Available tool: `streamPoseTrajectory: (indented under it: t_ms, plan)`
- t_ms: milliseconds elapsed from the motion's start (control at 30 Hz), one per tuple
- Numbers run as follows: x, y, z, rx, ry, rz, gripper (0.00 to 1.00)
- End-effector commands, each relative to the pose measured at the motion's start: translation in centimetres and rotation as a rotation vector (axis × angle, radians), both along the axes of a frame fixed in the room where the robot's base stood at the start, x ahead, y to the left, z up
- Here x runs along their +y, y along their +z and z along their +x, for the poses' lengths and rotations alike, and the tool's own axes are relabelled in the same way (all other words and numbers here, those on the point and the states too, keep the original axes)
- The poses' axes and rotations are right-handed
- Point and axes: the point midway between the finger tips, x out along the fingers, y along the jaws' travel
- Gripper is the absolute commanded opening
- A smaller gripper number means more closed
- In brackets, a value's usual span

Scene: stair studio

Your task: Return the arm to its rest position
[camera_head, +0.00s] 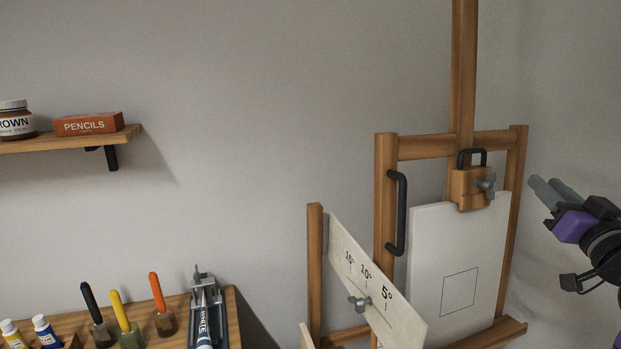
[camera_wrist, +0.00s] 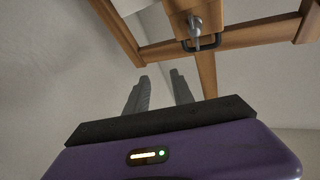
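My gripper (camera_head: 552,191) is at the right edge of the head view, right of the wooden easel (camera_head: 386,200), with its grey fingers pointing left and up. In the wrist view my gripper (camera_wrist: 160,88) shows two grey fingers standing apart with nothing between them. The easel's upper clamp block (camera_head: 470,188), with a black handle and a grey wing knob, is left of my fingers and apart from them. It also shows at the top of the wrist view (camera_wrist: 205,14).
A white canvas (camera_head: 455,240) stands on the easel. An angle scale plate (camera_head: 365,290) sticks out at the front. A wooden table (camera_head: 235,315) holds brushes, paint tubes and a grey fixture. A shelf (camera_head: 60,142) bears a jar and a pencil box (camera_head: 90,124).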

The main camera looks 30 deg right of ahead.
Motion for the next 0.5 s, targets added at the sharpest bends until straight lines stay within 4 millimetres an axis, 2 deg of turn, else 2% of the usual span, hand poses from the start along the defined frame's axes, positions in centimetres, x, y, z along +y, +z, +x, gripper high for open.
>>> streamPoseTrajectory:
  t_ms: [33,167,267,500]
  plan:
    - [0.9,-2.0,0.3,-0.01,-0.012,0.012,0.29]
    - [3.7,-6.3,0.8,-0.035,-0.044,0.026,0.29]
    - [6.6,-9.6,1.0,-0.041,-0.054,0.028,0.29]
    - [15.0,-16.6,0.5,-0.017,-0.022,0.014,0.29]
